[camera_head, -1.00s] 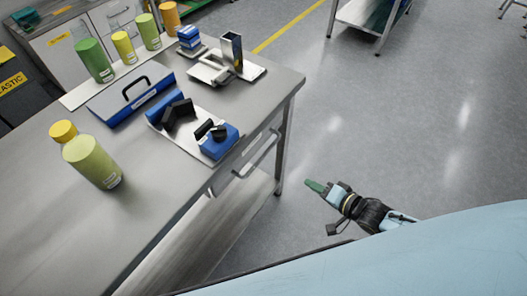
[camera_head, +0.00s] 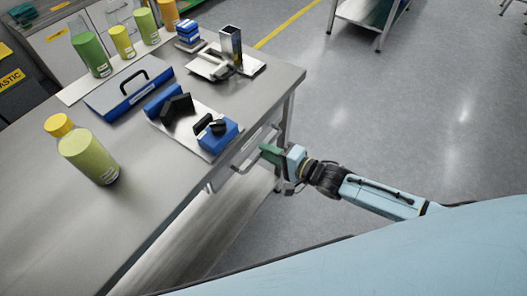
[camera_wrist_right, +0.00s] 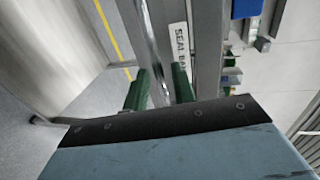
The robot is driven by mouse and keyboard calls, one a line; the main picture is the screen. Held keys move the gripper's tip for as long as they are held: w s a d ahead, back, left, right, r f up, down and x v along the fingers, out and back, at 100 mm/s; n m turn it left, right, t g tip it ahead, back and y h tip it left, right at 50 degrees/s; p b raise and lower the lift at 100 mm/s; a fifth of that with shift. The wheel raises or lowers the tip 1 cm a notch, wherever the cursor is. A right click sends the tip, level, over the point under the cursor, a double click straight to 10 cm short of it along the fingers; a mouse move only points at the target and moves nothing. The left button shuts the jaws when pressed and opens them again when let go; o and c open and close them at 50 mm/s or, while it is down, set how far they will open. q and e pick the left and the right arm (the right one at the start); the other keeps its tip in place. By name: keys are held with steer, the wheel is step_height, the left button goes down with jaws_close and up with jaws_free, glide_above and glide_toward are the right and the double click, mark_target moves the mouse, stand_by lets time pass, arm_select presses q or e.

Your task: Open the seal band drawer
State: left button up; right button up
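The seal band drawer sits under the table's edge. Its label (camera_wrist_right: 181,48), partly readable as "SEAL BA", shows in the right wrist view. Its metal bar handle (camera_wrist_right: 151,50) runs lengthwise there and also shows in the head view (camera_head: 242,167). My right gripper (camera_head: 268,153) is at the handle in the head view. In the right wrist view its two green fingers (camera_wrist_right: 160,90) are apart, one on each side of the bar, with gaps beside it. The drawer looks shut, its front close under the tabletop. My left gripper is not in view.
The table (camera_head: 60,225) carries a yellow-capped bottle (camera_head: 88,155), a blue box with a black handle (camera_head: 128,95), a blue-and-black device on a plate (camera_head: 217,135), and a metal fixture (camera_head: 230,48). The floor (camera_head: 400,130) right of the table is clear.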

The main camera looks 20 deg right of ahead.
steer(key=shift+x, duration=1)
jaws_close()
